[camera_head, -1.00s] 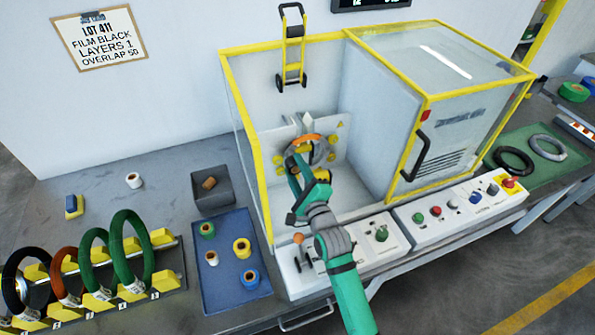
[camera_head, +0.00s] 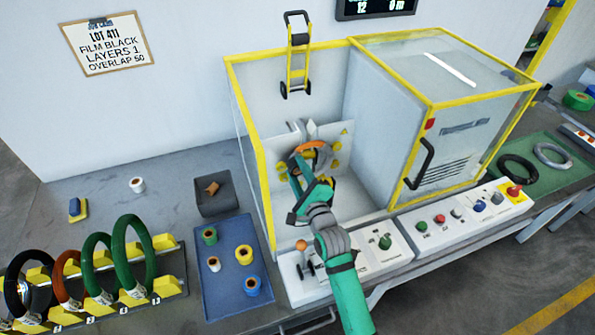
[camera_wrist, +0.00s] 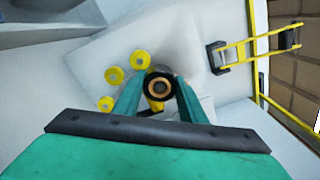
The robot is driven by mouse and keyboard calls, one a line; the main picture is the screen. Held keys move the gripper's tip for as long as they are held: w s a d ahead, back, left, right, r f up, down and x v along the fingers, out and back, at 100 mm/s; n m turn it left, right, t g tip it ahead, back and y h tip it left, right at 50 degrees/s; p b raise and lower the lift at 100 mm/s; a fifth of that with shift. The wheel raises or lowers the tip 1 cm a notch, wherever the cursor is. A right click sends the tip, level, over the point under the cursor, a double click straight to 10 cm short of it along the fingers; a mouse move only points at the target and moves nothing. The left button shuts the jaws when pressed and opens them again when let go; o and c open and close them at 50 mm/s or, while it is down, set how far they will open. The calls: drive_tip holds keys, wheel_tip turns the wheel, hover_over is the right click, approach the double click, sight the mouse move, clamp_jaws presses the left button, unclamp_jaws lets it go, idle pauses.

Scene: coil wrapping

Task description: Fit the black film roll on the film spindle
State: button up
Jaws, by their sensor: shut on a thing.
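In the wrist view, my gripper (camera_wrist: 160,92) is shut on the black film roll (camera_wrist: 160,77), a small black ring with a tan core. The roll's open end faces the wrist camera. In the head view my gripper (camera_head: 296,170) reaches into the open left bay of the yellow-framed machine (camera_head: 262,150), by the ring with an orange part (camera_head: 318,146).
Yellow rollers (camera_wrist: 114,74) sit close to the left of the roll. A blue tray (camera_head: 230,285) with several rolls, a dark bin (camera_head: 214,205) and a rack of coils (camera_head: 165,285) stand left of the machine.

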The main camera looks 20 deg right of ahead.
drive_tip(key=o, duration=1.1)
drive_tip(key=shift+o, duration=0.2)
drive_tip(key=shift+s, duration=0.15)
drive_tip(key=s, duration=1)
drive_tip(key=shift+s+d, duration=0.25)
